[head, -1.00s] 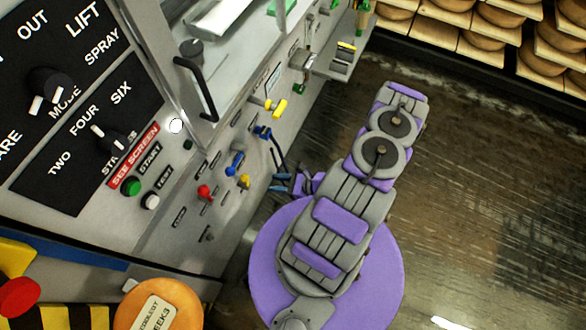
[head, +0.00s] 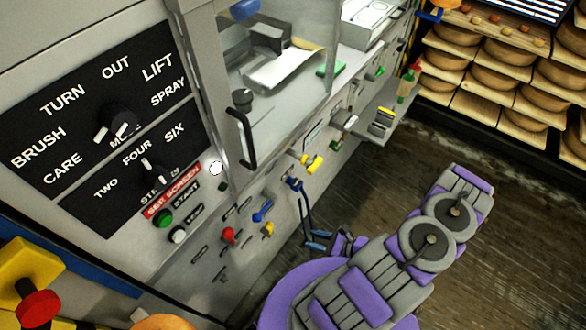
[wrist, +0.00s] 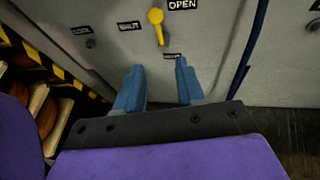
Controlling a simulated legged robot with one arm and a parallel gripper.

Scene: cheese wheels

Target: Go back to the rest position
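My gripper (wrist: 160,88) shows in the wrist view with its two blue fingers apart and nothing between them. It faces the grey machine panel, just below a yellow lever (wrist: 156,24) beside an "OPEN" label. In the head view my gripper (head: 316,240) is small, close to the machine's lower front, partly hidden behind my purple and grey arm. The arm is bent and reaches out over the floor to the right. A blue handle (head: 304,205) on the machine is just above the gripper.
The machine's control panel (head: 110,120) with knobs and buttons fills the left. A red button on a yellow box (head: 38,308) is at lower left. Shelves of cheese wheels (head: 495,80) stand at the back right. The dark floor (head: 400,160) between is clear.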

